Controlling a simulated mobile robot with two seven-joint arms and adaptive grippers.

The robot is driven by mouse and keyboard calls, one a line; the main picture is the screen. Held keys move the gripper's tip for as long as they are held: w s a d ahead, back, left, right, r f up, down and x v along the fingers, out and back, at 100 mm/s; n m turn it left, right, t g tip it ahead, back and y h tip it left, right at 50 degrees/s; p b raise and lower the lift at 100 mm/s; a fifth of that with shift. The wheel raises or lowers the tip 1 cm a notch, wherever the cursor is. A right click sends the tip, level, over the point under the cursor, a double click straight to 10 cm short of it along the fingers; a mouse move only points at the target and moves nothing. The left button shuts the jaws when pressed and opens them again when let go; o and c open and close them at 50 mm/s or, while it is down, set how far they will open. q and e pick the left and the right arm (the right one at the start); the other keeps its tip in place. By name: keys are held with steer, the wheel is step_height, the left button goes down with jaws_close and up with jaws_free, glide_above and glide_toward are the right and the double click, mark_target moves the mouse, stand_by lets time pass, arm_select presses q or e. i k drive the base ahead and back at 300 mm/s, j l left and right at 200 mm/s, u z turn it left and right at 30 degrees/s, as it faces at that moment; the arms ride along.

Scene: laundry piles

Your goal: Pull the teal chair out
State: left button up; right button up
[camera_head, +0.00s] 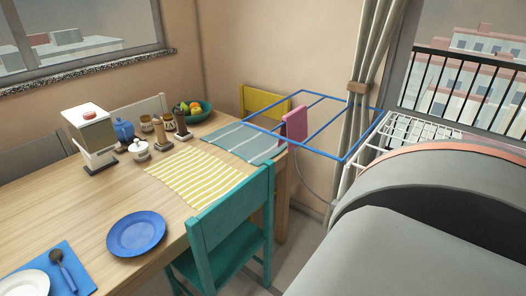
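The teal chair (232,220) stands at the near right side of the wooden table (90,220). Its backrest rises above the tabletop edge, and its seat (228,258) lies low beside the table, partly under it. Part of the chair's lower legs is cut off by the bottom of the view. Neither of my grippers is in view. A large grey and white rounded form, which looks like part of my own body, fills the lower right.
A blue drying frame (345,158) with a pink cloth (294,126) stands beyond the chair. A white rack (410,130) is behind my body. Plates, placemats, a fruit bowl (193,112) and several containers are on the table. A little floor (302,250) shows right of the chair.

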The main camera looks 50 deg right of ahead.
mark_target(222, 240)
steer(key=z, duration=1.15)
steer(key=i+l+u, duration=0.1)
steer(key=u, duration=0.25)
steer(key=i+l+u, duration=0.1)
steer(key=l+u, duration=0.25)
steer(key=i+u, duration=0.1)
steer(key=u, duration=0.2)
steer(key=l, duration=0.05)
